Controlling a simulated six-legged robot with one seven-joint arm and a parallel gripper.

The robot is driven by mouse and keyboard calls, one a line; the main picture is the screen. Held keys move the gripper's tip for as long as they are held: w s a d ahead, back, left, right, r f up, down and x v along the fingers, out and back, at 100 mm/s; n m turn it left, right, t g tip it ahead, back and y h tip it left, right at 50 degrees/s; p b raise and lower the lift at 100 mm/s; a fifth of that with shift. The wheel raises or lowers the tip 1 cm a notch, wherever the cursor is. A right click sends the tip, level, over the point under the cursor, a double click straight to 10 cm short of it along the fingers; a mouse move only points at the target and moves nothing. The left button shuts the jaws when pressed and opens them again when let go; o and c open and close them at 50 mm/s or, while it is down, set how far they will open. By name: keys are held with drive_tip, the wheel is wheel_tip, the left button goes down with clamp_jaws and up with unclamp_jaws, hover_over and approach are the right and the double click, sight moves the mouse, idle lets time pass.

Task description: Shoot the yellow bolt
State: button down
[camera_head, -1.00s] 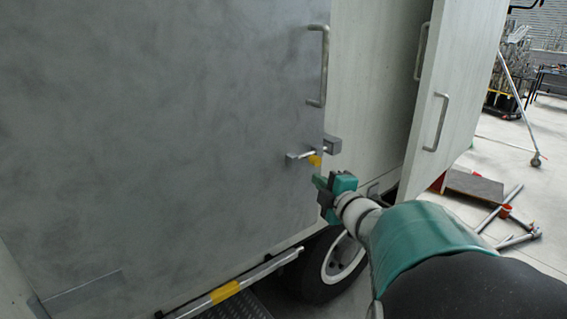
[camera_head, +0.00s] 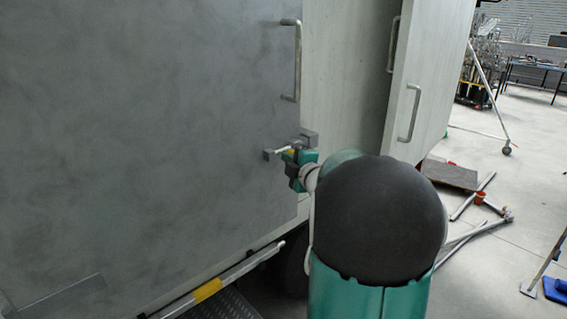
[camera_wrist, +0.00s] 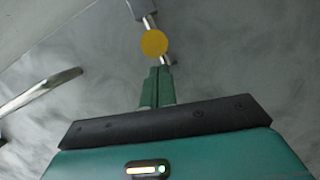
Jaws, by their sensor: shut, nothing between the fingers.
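The bolt has a yellow round knob (camera_wrist: 154,43) on a silver rod, seen in the wrist view just beyond my fingertips. In the head view the yellow part (camera_head: 291,152) is mostly hidden by my gripper. The rod runs between a small grey bracket on the left and a grey block (camera_head: 308,136) at the edge of the grey door (camera_head: 150,120). My gripper (camera_wrist: 157,73) is shut and empty, its green fingers pressed together close to the knob. Whether they touch it I cannot tell. My gripper also shows in the head view (camera_head: 294,160).
A vertical handle (camera_head: 298,60) is fixed on the grey door above the bolt. A pale open door with its own handle (camera_head: 408,113) stands to the right. A silver bar with a yellow band (camera_head: 207,290) runs below. Pipes lie on the floor at right.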

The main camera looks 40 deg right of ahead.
drive_tip(key=shift+d, duration=0.25)
drive_tip(key=d, duration=0.4)
drive_tip(key=shift+w+f, duration=0.1)
drive_tip(key=shift+w, duration=0.05)
drive_tip(key=shift+d, duration=0.4)
